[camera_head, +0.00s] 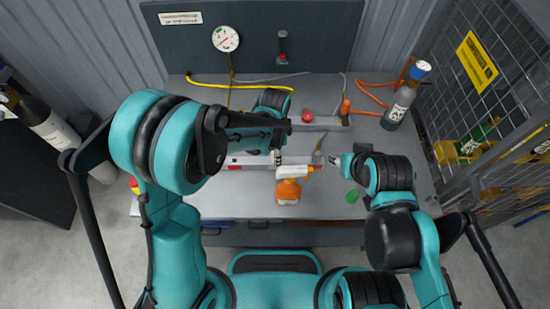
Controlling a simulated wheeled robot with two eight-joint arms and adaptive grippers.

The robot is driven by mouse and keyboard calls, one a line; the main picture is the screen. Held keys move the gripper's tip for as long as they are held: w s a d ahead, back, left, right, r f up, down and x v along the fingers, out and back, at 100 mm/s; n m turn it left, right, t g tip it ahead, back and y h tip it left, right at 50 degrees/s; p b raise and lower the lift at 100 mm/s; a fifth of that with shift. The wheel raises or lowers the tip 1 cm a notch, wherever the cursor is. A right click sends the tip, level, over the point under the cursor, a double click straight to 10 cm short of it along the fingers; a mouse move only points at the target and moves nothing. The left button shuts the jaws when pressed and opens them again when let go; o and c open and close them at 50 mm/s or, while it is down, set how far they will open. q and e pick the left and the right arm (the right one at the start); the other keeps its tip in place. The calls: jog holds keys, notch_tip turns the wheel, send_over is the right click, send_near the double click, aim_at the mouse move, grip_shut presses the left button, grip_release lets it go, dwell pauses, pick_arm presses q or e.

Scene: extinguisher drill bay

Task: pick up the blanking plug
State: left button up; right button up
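A small green piece (352,195) lies on the grey bench near its front edge, right of an orange spray bottle. It may be the blanking plug, but it is too small to be sure. My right gripper (334,160) is above the bench, behind and a little left of the green piece and apart from it. Its fingers are too small to read. My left gripper (277,157) is near the middle of the bench, behind the spray bottle and largely hidden by my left arm. I cannot tell whether it holds anything.
The orange spray bottle (288,190) with a white head stands at the front middle. A grey cylinder (399,105) with a blue top stands at the back right. A red knob (307,116) sits on a grey fixture. A gauge (225,38) and hoses are at the back. A mesh cage (480,95) borders the right.

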pick_arm(q)
grip_shut()
jog(key=shift+r, duration=0.1)
jog(key=shift+r, duration=0.25)
notch_tip(320, 180, up, 4)
jog(key=shift+f+p, duration=0.1)
jog(key=shift+p, duration=0.85)
jog(key=s+d+r+p, duration=0.2)
jog(key=s+d+r, duration=0.4)
jog(key=d, duration=0.4)
jog(key=shift+r, duration=0.3)
jog(key=shift+w, duration=0.1)
